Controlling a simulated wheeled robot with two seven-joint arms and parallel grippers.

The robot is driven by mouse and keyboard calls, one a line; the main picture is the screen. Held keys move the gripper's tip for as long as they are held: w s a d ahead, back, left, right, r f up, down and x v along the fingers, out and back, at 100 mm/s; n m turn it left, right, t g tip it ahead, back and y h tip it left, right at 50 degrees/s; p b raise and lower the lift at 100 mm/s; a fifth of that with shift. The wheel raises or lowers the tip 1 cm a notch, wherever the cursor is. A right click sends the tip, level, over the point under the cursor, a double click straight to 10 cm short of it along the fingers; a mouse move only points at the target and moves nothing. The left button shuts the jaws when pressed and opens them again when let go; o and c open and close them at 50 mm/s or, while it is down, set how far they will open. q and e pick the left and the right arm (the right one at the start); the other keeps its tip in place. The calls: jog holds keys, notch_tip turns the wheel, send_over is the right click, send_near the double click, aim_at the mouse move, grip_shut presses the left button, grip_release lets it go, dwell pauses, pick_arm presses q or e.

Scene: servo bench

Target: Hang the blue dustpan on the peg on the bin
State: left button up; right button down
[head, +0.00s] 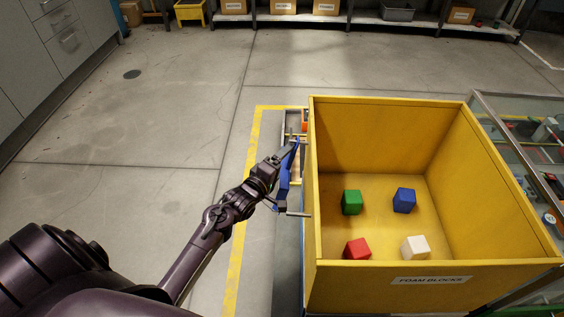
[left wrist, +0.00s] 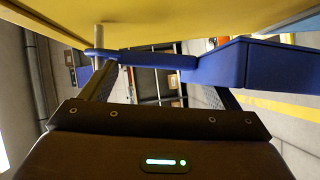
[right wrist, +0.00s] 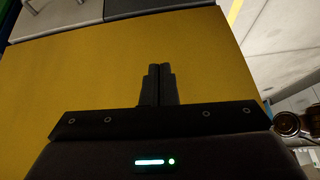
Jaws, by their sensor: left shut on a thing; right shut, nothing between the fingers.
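The blue dustpan (head: 284,190) is beside the outer left wall of the yellow bin (head: 312,200) in the head view. My left gripper (head: 288,152) is shut on it. In the left wrist view the dustpan's narrow handle (left wrist: 160,61) points left and its wide pan (left wrist: 222,64) lies right. The grey peg (head: 298,214) sticks out from the bin's left side; in the left wrist view the peg (left wrist: 99,38) is close to the handle's end. I cannot tell whether it passes through the handle. My right gripper (right wrist: 160,72) is shut and empty, facing a yellow surface.
Several foam blocks, including a green one (head: 352,202) and a red one (head: 357,248), lie inside the bin. A glass-topped case (head: 515,110) stands right of the bin. A yellow floor stripe (head: 238,240) runs left of it. The floor further left is clear.

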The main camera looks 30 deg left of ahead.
dwell(0.3)
pick_arm(q)
jog(key=o, duration=1.2)
pick_arm(e)
jog(key=shift+w+r, duration=0.15)
jog(key=shift+r, duration=0.05)
pick_arm(q)
jog(key=shift+s, duration=0.1)
jog(key=shift+s+r, duration=0.1)
jog(key=shift+s, duration=0.2)
jog(key=s, duration=0.2)
jog(key=s+p, duration=0.1)
jog(key=s, duration=0.1)
jog(key=s+a+p, duration=0.1)
jog(key=s, duration=0.2)
jog(key=shift+r, duration=0.25)
pick_arm(e)
jog(key=shift+s+d+g+h, duration=0.25)
jog(key=shift+d+g, duration=0.05)
jog(key=shift+d, duration=0.35)
jog(key=shift+s+d+g+h, duration=0.2)
jog(key=shift+d+g+h, duration=0.1)
jog(key=shift+d, duration=0.3)
